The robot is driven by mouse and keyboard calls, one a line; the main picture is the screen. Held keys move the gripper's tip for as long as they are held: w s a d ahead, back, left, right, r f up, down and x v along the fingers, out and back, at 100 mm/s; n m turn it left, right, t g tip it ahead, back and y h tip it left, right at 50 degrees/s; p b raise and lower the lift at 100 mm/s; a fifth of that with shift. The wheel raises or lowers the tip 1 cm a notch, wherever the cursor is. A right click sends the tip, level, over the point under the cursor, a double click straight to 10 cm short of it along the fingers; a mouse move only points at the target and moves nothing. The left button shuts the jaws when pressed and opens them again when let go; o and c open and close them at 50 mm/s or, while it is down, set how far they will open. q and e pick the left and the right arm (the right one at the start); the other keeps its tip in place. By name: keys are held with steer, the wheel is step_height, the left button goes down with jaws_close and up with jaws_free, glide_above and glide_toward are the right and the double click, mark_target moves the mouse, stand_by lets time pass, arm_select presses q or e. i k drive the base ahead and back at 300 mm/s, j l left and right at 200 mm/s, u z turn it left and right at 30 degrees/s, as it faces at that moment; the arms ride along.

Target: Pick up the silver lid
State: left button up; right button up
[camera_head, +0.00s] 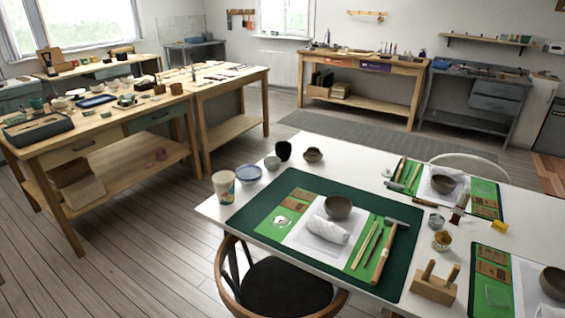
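I cannot make out a silver lid for certain. A small grey-silver round container (436,222) stands on the white table (520,208), right of the dark green mat; it is too small to tell whether it has a lid. A small jar (441,240) with a tan top stands close by. Neither of my grippers is in view.
The green mat (250,212) holds a brown bowl (338,207), a white roll (326,229) and tools. A paper cup (223,187) stands at the table's left corner. A chair (285,285) stands in front. Wooden floor (130,255) is open at left.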

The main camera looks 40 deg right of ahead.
mark_target(387, 174)
steer(key=i+j+u, duration=0.4)
steer(key=i, duration=0.4)
steer(key=i+u, duration=0.35)
steer(key=i, duration=0.45)
steer(key=i+l+z, duration=0.15)
steer(key=i+z, duration=0.6)
steer(key=i, duration=0.2)
steer(key=i+j+z, duration=0.2)
steer(key=i+z, duration=0.2)
steer(key=i+j+z, duration=0.35)
steer(key=i, duration=0.2)
steer(key=i+l+z, duration=0.35)
steer(key=i+z, duration=0.15)
steer(key=i, duration=0.25)
steer(key=i+l+z, duration=0.1)
steer(key=i+z, duration=0.35)
steer(key=i, duration=0.3)
steer(key=i+j+z, duration=0.2)
steer(key=i+z, duration=0.3)
steer(key=i, duration=0.25)
steer(key=i+j+z, duration=0.15)
steer(key=i, duration=1.45)
steer(key=i+z, duration=0.75)
steer(key=i+j+z, duration=0.2)
steer(key=z, duration=0.15)
